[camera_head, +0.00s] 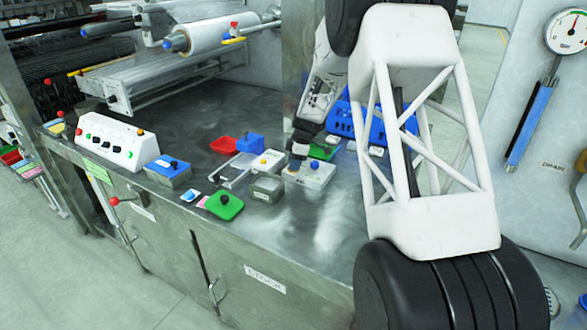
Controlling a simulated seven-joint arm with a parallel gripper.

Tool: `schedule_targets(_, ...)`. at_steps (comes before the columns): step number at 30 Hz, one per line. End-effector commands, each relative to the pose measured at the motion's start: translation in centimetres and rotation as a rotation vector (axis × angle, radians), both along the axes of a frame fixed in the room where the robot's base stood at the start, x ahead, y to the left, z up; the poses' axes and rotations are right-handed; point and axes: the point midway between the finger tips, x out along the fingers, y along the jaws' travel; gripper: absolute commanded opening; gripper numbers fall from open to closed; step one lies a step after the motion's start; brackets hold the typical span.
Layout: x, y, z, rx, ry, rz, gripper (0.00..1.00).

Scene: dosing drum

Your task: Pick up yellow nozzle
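My gripper (298,160) points down at the middle of the steel worktop, at the end of my arm. It is small and dark here, and I cannot tell whether its fingers are open or hold anything. It is over or beside a pale box (314,175) with a small yellow-orange knob. A yellow elongated piece (233,41) sits by the right end of the white roller, well up and left of my gripper; it may be the yellow nozzle. A small yellow knob (264,160) also shows on a pale lid left of my gripper.
The steel worktop (330,225) is clear in front. Nearby are a green lid (224,206), a red tray (224,145), a blue block (249,143) and a grey tin (267,188). A white button panel (117,142) stands left. A blue crate (341,118) is behind my arm.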

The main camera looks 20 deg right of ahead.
Motion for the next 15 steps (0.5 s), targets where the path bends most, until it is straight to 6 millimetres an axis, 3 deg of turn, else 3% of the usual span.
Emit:
schedule_targets(1,0.0,0.0,0.0,0.0,0.0,0.0,0.33)
schedule_targets(7,0.0,0.0,0.01,0.0,0.0,0.0,0.02)
schedule_targets(15,0.0,0.0,0.01,0.0,0.0,0.0,0.0)
